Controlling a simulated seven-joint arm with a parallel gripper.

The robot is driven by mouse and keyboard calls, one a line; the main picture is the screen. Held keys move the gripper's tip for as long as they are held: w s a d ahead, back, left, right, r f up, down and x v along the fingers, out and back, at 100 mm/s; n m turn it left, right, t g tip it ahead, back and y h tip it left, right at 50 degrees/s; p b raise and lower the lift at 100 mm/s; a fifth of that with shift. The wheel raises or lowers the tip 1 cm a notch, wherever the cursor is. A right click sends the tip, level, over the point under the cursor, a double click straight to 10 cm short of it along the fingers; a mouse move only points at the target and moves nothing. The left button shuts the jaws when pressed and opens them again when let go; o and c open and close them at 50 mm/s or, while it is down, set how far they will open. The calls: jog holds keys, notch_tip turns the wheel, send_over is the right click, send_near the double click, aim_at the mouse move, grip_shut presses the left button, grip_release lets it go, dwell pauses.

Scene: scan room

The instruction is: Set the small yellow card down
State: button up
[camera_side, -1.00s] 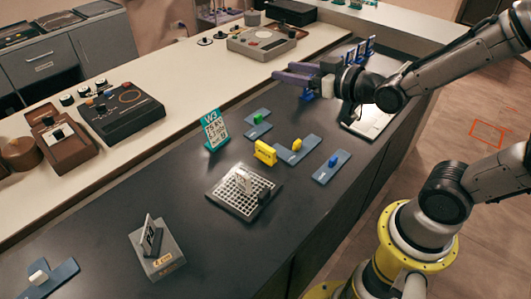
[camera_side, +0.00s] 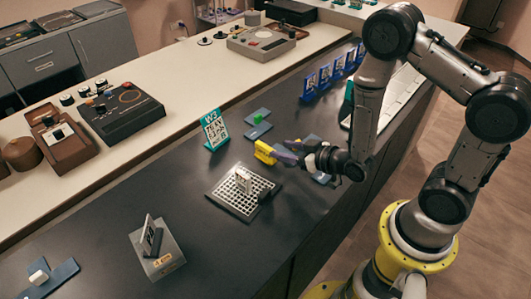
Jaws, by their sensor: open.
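The small yellow card (camera_side: 264,152) stands upright on the dark bench top, just right of centre-left in the side view. My gripper (camera_side: 280,149) is low over the bench at the right of the yellow card. Its purple fingers are open, with their tips close to the card; I cannot tell whether they touch it or sit around it.
A grid tray (camera_side: 226,197) holding a white card is in front. A teal W3 sign (camera_side: 214,131) stands to the left. A blue plate with a green knob (camera_side: 258,119) lies behind. Blue card stands (camera_side: 309,91) line the back right.

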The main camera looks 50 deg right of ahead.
aim_at(269, 148)
jog(key=x, duration=0.2)
jog(key=shift+w+f, duration=0.15)
jog(key=shift+w, duration=0.15)
jog(key=shift+f+x, duration=0.1)
jog(key=shift+x, duration=1.2)
jog(key=shift+f+x, duration=0.15)
jog(key=shift+x, duration=1.15)
jog(key=shift+s+a, duration=0.1)
grip_shut()
